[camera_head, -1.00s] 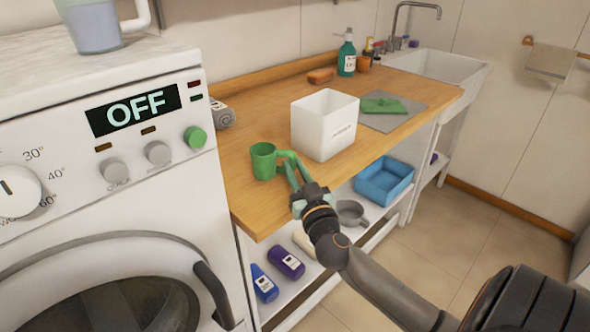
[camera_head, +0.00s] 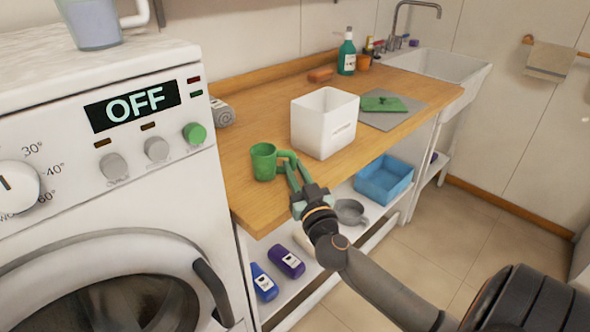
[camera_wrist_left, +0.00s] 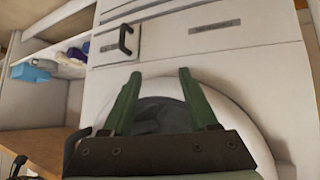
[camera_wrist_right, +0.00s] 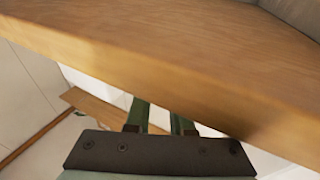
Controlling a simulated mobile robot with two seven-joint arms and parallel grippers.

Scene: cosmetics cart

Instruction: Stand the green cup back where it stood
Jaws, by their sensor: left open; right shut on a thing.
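The green cup (camera_head: 263,163) is upright at the front edge of the wooden counter (camera_head: 240,204), left of the white box. I cannot tell whether its base touches the wood. My right gripper (camera_head: 290,164) reaches in from the front right and is shut on the cup's handle side. In the right wrist view, the counter's edge hides the ends of the right fingers, and the cup is not visible. My left gripper (camera_wrist_left: 158,80) is open and empty in the left wrist view, in front of the washing machine (camera_wrist_left: 245,60).
A white box (camera_head: 322,128) stands right of the cup. Behind are a rolled grey towel (camera_head: 222,113), a brown block (camera_head: 320,75) and a teal bottle (camera_head: 347,52). A green cloth (camera_head: 383,104) lies on a grey mat. The shelf below holds a blue bin (camera_head: 384,180) and bottles.

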